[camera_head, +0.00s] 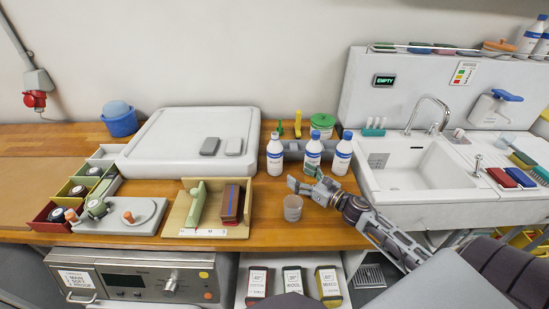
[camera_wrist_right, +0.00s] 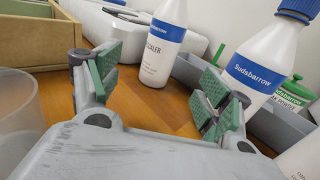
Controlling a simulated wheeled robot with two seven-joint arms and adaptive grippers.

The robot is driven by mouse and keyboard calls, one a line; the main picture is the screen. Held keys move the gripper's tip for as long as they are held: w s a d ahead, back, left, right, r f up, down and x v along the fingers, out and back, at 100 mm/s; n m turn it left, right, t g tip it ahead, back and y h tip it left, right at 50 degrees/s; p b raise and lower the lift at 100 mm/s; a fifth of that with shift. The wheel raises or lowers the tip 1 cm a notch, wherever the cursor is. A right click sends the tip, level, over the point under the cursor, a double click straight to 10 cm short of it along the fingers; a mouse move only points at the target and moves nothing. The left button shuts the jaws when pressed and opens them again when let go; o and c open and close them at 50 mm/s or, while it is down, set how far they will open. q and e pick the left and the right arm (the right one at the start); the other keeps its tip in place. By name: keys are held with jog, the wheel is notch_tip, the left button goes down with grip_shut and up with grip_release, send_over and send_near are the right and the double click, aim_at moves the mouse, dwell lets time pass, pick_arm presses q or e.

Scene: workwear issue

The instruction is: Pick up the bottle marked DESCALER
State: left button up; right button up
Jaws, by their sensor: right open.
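The bottle whose partly visible label reads "...CALER" (camera_wrist_right: 163,48) stands upright on the wooden counter in the right wrist view. It is white with a blue band and lies beyond my fingers, between them in the picture and apart from them. My right gripper (camera_head: 302,179) is open and empty, low over the counter in front of the bottles. Its green-padded fingers show in the wrist view (camera_wrist_right: 160,88). My left gripper is not in view.
A similar bottle marked Sudsbarrow (camera_wrist_right: 262,70) stands close to my right-hand finger in the wrist view. A clear cup (camera_head: 292,208) stands just in front of the gripper. A grey bin (camera_head: 295,147) is behind the bottles; a wooden tray (camera_head: 178,222) is left.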

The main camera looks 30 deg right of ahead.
aim_at(280, 162)
jog(key=shift+p+x, duration=0.35)
jog(key=shift+x, duration=1.6)
jog(key=shift+p+x, duration=0.4)
jog(key=shift+x, duration=1.95)
jog(key=shift+w, duration=0.15)
jog(key=shift+p+x, duration=0.5)
jog(key=shift+x, duration=1.9)
jog(key=shift+d+f, duration=0.1)
jog(key=shift+f, duration=0.1)
jog(key=c, duration=1.3)
